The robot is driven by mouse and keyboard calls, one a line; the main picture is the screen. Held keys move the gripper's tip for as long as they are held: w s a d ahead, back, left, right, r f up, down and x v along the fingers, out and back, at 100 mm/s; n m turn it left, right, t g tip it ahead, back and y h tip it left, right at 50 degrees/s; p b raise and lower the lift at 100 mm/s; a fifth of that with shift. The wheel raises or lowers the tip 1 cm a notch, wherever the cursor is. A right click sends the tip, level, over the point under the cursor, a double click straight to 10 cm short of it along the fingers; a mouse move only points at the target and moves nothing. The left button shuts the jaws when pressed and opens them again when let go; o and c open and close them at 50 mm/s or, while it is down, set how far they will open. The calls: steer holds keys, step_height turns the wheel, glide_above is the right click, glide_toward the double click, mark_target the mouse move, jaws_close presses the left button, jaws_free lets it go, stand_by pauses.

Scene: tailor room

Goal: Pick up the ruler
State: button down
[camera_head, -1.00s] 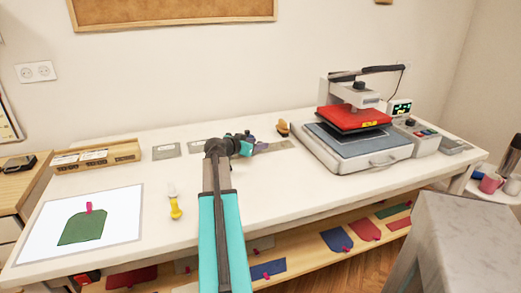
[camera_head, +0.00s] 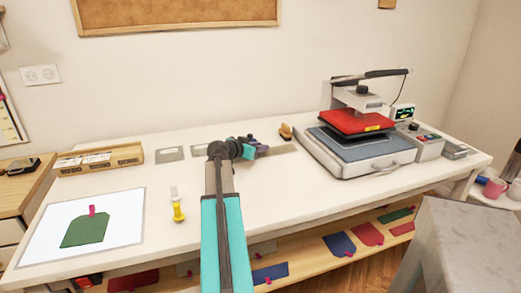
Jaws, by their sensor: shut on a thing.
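The ruler (camera_head: 283,149) is a thin grey strip at the back middle of the white table, sticking out to the right of my gripper. My gripper (camera_head: 260,148) is shut on the ruler near its left part. My teal arm reaches in from the front and hides some of the table there. I cannot tell whether the ruler touches the table or is just above it.
Two grey flat pieces (camera_head: 170,153) (camera_head: 200,149) lie left of my gripper. A brown-handled brush-like object (camera_head: 285,132) stands just behind the ruler. A heat press (camera_head: 360,135) is close on the right. A yellow-handled tool (camera_head: 178,210) lies left of my arm.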

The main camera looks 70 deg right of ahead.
steer(key=shift+r, duration=1.55)
steer(key=a, duration=0.5)
steer(key=s+a+r+b, duration=0.1)
steer(key=a, duration=0.4)
steer(key=a+b, duration=0.1)
steer(key=a, duration=0.5)
steer(key=shift+s+r, duration=0.2)
steer(key=shift+r, duration=0.15)
steer(key=shift+r, duration=0.15)
